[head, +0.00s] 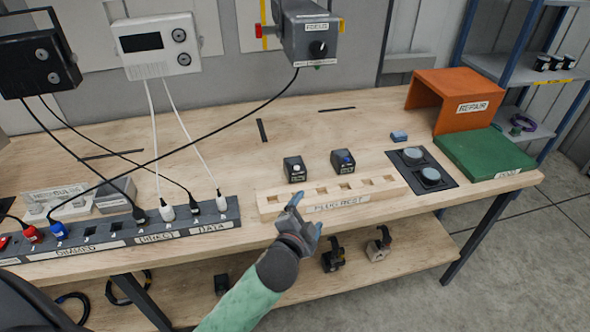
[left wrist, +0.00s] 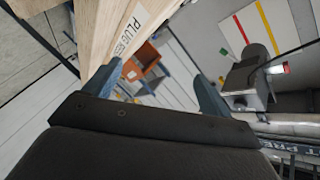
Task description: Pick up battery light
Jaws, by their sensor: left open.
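No object is legibly marked as the battery light. Two round grey-blue puck lights (head: 430,175) sit on a dark pad on the bench's right side. Two small black boxes, one with a white top knob (head: 294,168) and one with a blue knob (head: 343,160), stand behind the plug rest. My left gripper (head: 307,213) is open and empty at the front edge of the wooden plug rest (head: 272,205), apart from the lights and boxes. In the left wrist view its two fingers (left wrist: 157,90) are spread with nothing between them. My right gripper is out of view.
A dark socket strip (head: 185,228) with plugs and cables lies left. An orange repair bin (head: 455,95) and green tray (head: 484,152) stand right. A small blue block (head: 399,136) lies behind the pad.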

